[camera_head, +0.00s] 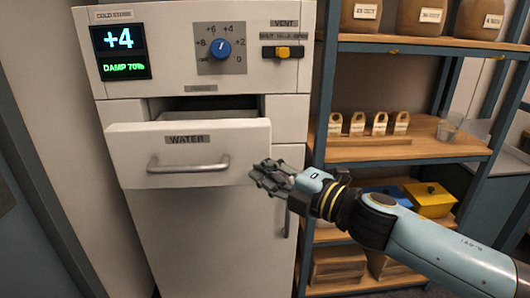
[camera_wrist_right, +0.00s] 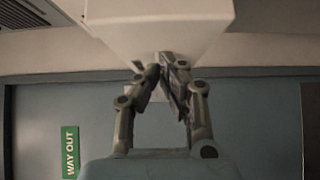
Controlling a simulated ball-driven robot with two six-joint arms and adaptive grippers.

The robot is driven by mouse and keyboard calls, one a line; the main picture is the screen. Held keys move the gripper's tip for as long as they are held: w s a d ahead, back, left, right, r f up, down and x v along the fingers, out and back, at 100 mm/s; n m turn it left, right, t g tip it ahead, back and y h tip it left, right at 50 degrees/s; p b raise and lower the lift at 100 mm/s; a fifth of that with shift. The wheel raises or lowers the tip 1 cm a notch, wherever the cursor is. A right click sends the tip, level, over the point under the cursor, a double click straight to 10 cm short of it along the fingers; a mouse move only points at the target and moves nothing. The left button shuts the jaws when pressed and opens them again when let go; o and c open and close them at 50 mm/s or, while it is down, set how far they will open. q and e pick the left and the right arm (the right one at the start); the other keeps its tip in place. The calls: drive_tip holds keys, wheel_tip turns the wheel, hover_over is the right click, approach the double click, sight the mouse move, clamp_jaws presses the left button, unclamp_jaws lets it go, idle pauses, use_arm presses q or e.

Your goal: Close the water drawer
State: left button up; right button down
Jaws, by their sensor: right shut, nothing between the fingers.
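The water drawer (camera_head: 190,145) is a white front with a WATER label and a grey bar handle (camera_head: 188,165). It is pulled out from the white cold-store cabinet (camera_head: 210,240), with a dark gap above it. My right gripper (camera_head: 262,176) is shut and empty at the lower right corner of the drawer front, right of the handle. I cannot tell if it touches the drawer. In the right wrist view the shut fingers (camera_wrist_right: 161,72) meet just below a pale block-like surface (camera_wrist_right: 160,25), likely the drawer. My left gripper is not in view.
The cabinet carries a display (camera_head: 120,52), a blue dial (camera_head: 220,48) and a yellow vent slider (camera_head: 283,53). To the right, a shelf rack (camera_head: 400,148) holds jars, small tagged bags, a glass (camera_head: 448,128) and a yellow box (camera_head: 432,201). A green WAY OUT sign (camera_wrist_right: 70,152) is on the wall.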

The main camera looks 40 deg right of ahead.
sight(254, 158)
drive_tip(key=shift+w+d+f, duration=0.15)
drive_tip(key=shift+w+d, duration=0.4)
drive_tip(key=shift+w, duration=0.3)
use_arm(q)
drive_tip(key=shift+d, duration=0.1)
use_arm(e)
drive_tip(key=shift+d, duration=0.15)
